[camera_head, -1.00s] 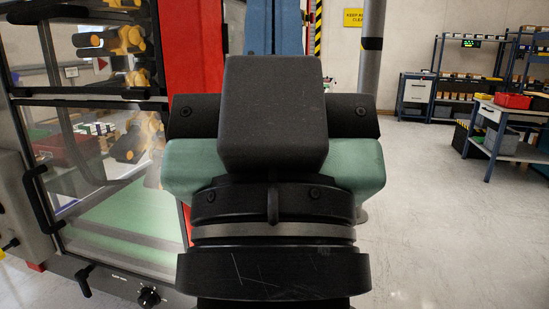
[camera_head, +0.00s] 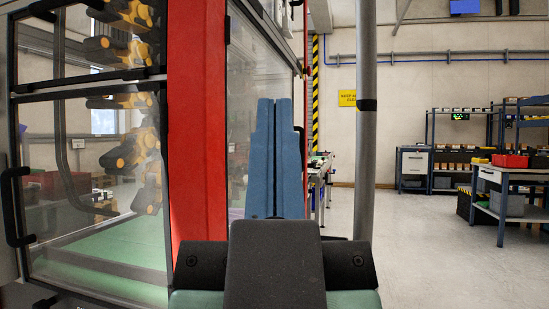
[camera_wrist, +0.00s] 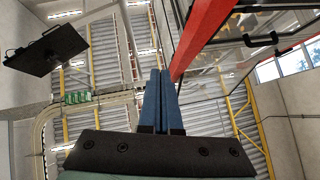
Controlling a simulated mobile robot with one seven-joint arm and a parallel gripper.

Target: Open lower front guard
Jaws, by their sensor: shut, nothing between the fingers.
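The lower front guard (camera_head: 60,240) is a clear panel in a black frame at the left of the head view, and it looks closed. Its black upright handle (camera_head: 15,205) is at its left edge. My gripper (camera_head: 280,102) has two blue fingers pointing up, pressed together and empty. It is right of the red post (camera_head: 197,130), well apart from the guard's handle. The fingers also show in the wrist view (camera_wrist: 160,75), beside the red post there. A black handle (camera_wrist: 260,39) on a panel is at upper right; I cannot tell which panel.
An upper clear panel (camera_head: 85,45) sits above the lower guard, with yellow and black robot arms (camera_head: 130,150) behind the glass. A grey pole (camera_head: 365,140) stands right of my gripper. Open floor (camera_head: 425,250) lies right, with a workbench (camera_head: 510,175) beyond.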

